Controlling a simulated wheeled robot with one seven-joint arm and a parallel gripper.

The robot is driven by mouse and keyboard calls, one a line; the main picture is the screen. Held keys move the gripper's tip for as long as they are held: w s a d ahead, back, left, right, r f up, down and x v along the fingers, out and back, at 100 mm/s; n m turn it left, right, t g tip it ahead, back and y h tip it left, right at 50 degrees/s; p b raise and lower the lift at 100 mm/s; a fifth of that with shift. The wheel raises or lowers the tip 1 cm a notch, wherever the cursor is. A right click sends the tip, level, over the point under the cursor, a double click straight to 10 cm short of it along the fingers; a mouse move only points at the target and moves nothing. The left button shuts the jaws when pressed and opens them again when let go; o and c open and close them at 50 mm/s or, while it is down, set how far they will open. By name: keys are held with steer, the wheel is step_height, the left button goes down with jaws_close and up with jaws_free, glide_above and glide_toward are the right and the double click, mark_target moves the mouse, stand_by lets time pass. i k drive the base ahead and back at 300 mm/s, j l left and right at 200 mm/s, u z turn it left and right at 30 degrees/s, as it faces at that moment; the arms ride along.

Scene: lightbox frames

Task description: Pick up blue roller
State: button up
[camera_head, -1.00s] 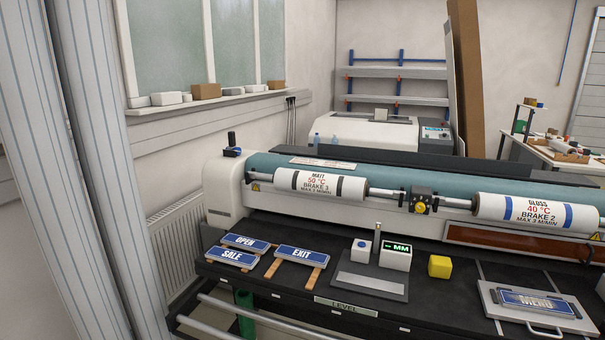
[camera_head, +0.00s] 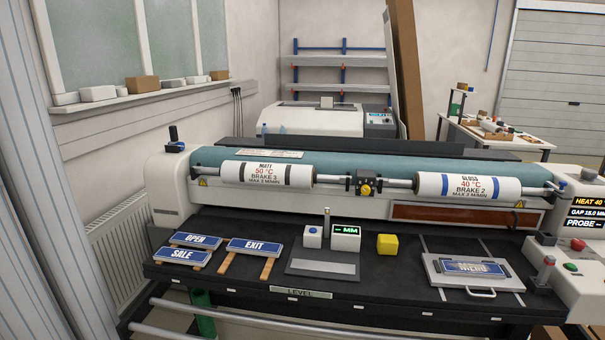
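A white roller with blue bands, marked GLOSS 40 °C BRAKE 2 (camera_head: 467,187), sits on the right half of the machine's long shaft. A similar white roller with black bands, marked MATT 50 °C BRAKE 3 (camera_head: 266,175), sits on the left half. A black block with a yellow knob (camera_head: 365,188) stands between them. Both rollers lie level above the teal cylinder's front. No all-blue roller shows. My gripper is not in view.
The machine's black bed (camera_head: 395,277) holds OPEN, SALE and EXIT signs at left, a gauge reading MM (camera_head: 345,237), a yellow cube (camera_head: 387,244) and a framed MENU plate (camera_head: 478,270). A control panel (camera_head: 587,236) stands at right. A curtain (camera_head: 60,230) hangs at left.

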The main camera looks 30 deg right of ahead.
mark_target(175, 146)
steer(key=i+u, duration=0.2)
steer(key=i, duration=1.1)
